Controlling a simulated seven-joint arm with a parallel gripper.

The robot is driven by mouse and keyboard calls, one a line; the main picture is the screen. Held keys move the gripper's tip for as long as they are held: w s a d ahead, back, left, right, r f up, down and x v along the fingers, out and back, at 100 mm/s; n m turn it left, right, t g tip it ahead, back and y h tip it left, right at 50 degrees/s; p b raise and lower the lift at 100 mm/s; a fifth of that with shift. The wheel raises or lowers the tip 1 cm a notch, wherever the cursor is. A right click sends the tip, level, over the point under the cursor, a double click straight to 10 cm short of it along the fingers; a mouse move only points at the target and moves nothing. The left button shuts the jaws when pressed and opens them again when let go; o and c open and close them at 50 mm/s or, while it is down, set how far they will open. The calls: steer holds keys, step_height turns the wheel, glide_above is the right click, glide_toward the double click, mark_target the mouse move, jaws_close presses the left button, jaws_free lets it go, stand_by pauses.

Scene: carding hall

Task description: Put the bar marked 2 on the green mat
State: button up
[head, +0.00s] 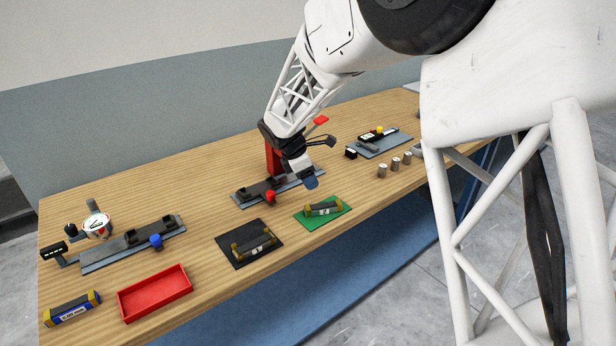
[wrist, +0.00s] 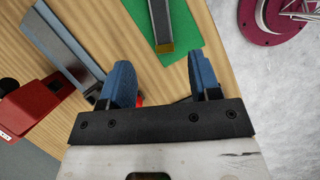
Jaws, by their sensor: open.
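The green mat (head: 338,218) lies near the table's front edge, and a dark bar with yellowish ends (head: 322,209) lies on it. In the wrist view the green mat (wrist: 205,38) and part of that bar (wrist: 161,22) show beyond the fingers. A similar bar (head: 253,244) lies on a black mat (head: 228,256) to the left. The marks on both bars are too small to read. My gripper (head: 309,181) is above the table, behind the green mat; in the wrist view its blue fingers (wrist: 163,80) are apart with nothing held between them.
A grey fixture with a red knob (head: 270,197) and a red post (head: 273,160) stand close to my gripper. A second fixture (head: 100,256), a red tray (head: 155,307) and a blue-and-yellow pack (head: 72,309) are at left. Several metal cylinders (head: 395,164) stand right of the green mat.

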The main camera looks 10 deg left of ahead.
stand_by(0.3)
steer(key=s+d+r+m+y, duration=0.1)
steer(key=s+d+r+m, duration=0.55)
steer(key=s+d, duration=0.3)
steer(key=s+d+r+m+y, duration=0.1)
steer(key=s+d+r+m, duration=0.5)
steer(key=s+d, duration=0.4)
steer(key=s+d+m+y, duration=0.1)
steer(key=s+d+m, duration=0.4)
steer(key=s, duration=0.6)
steer(key=s+d+m+t+y, duration=0.1)
steer(key=s+d+m, duration=0.4)
steer(key=s, duration=0.6)
steer(key=shift+s, duration=0.2)
